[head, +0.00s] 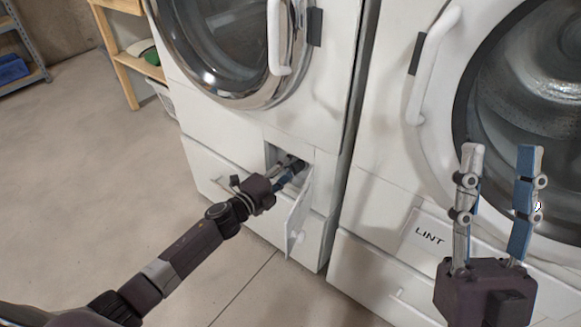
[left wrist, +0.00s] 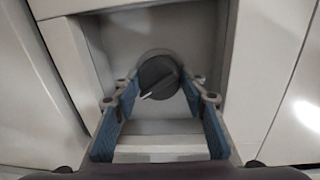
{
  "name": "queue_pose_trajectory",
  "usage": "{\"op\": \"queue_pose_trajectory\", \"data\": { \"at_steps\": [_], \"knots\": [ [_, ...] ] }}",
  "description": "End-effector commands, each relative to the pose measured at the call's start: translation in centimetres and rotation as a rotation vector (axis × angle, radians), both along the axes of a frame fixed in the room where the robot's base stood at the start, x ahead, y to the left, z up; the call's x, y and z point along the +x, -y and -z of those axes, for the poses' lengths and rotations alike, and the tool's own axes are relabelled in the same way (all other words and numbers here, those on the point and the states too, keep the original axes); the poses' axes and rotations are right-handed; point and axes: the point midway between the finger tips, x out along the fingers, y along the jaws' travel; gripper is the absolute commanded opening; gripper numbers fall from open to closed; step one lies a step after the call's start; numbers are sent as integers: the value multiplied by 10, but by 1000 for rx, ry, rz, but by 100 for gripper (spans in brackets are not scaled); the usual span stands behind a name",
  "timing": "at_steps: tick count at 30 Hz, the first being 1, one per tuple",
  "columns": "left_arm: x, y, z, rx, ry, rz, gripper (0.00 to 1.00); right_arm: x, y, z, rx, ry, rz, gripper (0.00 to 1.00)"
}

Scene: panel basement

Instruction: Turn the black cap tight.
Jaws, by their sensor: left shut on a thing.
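The black cap (left wrist: 158,77) is a round dark knob with a raised grip bar and a white pointer mark, set at the back of a recess in the left machine. The pointer is aimed to the lower left in the left wrist view. My left gripper (left wrist: 160,90) reaches into the recess with its blue-padded fingers on either side of the cap, shut on it. In the head view my left gripper (head: 291,170) is at the recess opening and the cap is mostly hidden there. My right gripper (head: 499,155) is raised in front of the right machine, fingers apart and empty.
The small access door (head: 300,215) hangs open to the right of my left gripper. The right machine has a closed panel labelled LINT (head: 430,235). A wooden shelf (head: 135,68) stands at the back left. The floor (head: 90,170) at left is clear.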

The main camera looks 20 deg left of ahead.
Motion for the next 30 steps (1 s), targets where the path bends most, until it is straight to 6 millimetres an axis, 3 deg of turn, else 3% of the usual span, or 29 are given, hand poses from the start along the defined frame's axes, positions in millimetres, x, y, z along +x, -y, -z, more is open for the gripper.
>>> {"op": "queue_pose_trajectory", "data": {
  "at_steps": [13, 14, 18, 30],
  "knots": [
    [-1, 1, 1, 7, 2, 1, 15, 0, 0, 0, -1, -2, 0, 40],
    [-1, 1, 1, 7, 2, 1, 42, 0, 0, 0, -1, -2, 0, 40],
    [0, 1, 1, 7, 2, 1, 57, 0, 0, 0, 0, -1, 0, 40],
    [-7, -3, 1, 7, 1, -1, 57, 0, 1, 0, -1, 0, 2, 40]
  ]
}}
